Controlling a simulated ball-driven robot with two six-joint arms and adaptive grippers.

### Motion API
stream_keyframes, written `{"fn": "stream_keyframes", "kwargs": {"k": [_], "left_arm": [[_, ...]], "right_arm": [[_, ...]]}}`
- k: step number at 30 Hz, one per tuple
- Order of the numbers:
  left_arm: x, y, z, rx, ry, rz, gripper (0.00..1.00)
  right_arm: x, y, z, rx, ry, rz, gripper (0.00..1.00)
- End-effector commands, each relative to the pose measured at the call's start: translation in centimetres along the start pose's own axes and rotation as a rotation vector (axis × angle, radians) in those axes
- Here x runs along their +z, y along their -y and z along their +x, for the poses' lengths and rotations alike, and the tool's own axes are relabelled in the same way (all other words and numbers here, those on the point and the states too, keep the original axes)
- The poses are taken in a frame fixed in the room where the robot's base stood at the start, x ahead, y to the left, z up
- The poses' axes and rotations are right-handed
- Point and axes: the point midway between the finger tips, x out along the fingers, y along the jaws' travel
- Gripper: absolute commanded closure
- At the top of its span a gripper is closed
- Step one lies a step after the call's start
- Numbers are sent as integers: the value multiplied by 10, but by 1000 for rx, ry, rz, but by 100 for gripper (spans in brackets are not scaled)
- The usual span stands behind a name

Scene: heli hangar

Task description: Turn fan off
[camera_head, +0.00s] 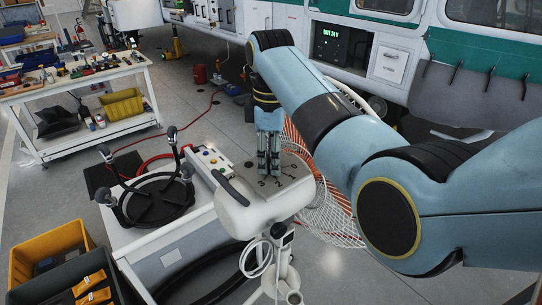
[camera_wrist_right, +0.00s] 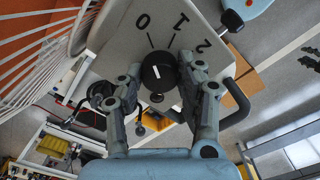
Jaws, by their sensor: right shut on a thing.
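The fan's white control housing (camera_head: 262,212) stands on a white stand, with its wire cage (camera_head: 328,222) behind it. In the right wrist view, its grey panel (camera_wrist_right: 118,38) carries the numbers 0, 1 and 2 with tick marks around a round black knob (camera_wrist_right: 158,72). The knob has a short white mark; I cannot tell for sure which number it points to. My right gripper (camera_head: 268,172) reaches down onto the panel, and its fingers (camera_wrist_right: 160,82) are shut on the knob from both sides. The knob is hidden in the head view. My left gripper is not in view.
A white cart (camera_head: 165,247) with a black hose coil stands left of the fan. A workbench (camera_head: 75,80) with tools is at the back left. A yellow crate (camera_head: 48,246) stands at the lower left. A helicopter (camera_head: 400,60) fills the back right.

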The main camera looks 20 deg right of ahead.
Motion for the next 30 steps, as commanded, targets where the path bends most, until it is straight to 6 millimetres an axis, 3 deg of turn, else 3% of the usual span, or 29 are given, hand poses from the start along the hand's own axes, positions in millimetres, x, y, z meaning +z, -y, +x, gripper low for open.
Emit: {"fn": "stream_keyframes", "kwargs": {"k": [17,18,21,24,30], "left_arm": [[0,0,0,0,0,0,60],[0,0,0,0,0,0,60],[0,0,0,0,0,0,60],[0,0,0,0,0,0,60],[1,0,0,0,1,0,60]], "right_arm": [[-1,-1,-1,2,-2,-35,96],[-1,-1,-1,2,-2,-35,62],[-1,0,-1,2,-2,-35,49],[0,0,-1,1,-1,-35,40],[0,0,0,0,-1,-34,40]]}}
